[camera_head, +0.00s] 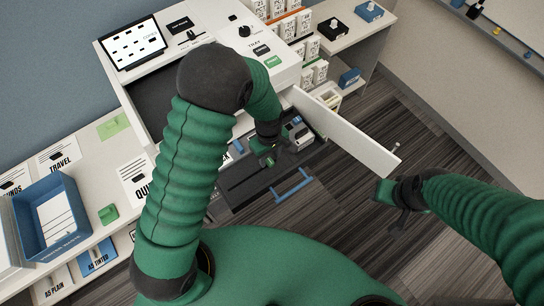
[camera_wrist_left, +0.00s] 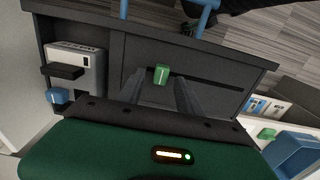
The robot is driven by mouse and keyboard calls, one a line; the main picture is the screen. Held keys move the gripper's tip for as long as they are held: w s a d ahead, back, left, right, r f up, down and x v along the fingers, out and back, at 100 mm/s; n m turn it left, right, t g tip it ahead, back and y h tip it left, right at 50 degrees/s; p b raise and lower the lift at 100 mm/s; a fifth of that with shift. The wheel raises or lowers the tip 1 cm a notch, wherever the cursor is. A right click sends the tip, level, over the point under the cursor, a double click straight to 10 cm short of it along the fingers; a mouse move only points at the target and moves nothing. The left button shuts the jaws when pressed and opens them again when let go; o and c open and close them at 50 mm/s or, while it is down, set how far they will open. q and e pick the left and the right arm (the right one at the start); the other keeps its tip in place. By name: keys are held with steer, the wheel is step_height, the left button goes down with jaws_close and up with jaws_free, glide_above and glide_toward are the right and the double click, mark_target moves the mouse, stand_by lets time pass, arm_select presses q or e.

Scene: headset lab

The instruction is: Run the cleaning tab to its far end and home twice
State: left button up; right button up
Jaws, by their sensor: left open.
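The green cleaning tab (camera_wrist_left: 161,73) stands at the left end of a thin dark slot (camera_wrist_left: 208,81) in a dark panel, in the left wrist view. My left gripper (camera_wrist_left: 160,80) is open, with its two fingers on either side of the tab. Whether they touch it I cannot tell. In the head view my left gripper (camera_head: 279,158) reaches down into the open dark drawer under the white machine (camera_head: 230,45), and my arm hides part of that drawer. My right gripper (camera_head: 401,208) hangs over the floor at the right, apart from everything, its jaws too small to read.
An open white door (camera_head: 345,133) juts out right of the drawer. A blue handle (camera_head: 292,187) is on the drawer's front. A grey device (camera_wrist_left: 75,68) and a blue knob (camera_wrist_left: 57,96) sit left of the tab. A blue tray (camera_head: 52,218) stands on the left counter.

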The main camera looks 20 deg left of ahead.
arm_select(q)
steer(key=shift+s+a+f, duration=0.1)
steer(key=shift+a+f, duration=0.6)
steer(key=shift+f, duration=0.35)
steer(key=shift+d, duration=0.3)
steer(key=shift+d+r, duration=0.15)
steer(key=shift+d, duration=0.9)
steer(key=c, duration=0.5)
steer(key=shift+c, duration=1)
steer(key=shift+a, duration=0.15)
jaws_close()
steer(key=shift+a, duration=0.85)
steer(key=shift+d, duration=0.65)
arm_select(e)
steer(key=shift+s+r, duration=0.2)
arm_select(q)
steer(key=shift+a, duration=0.25)
arm_select(e)
steer(key=shift+a, duration=0.35)
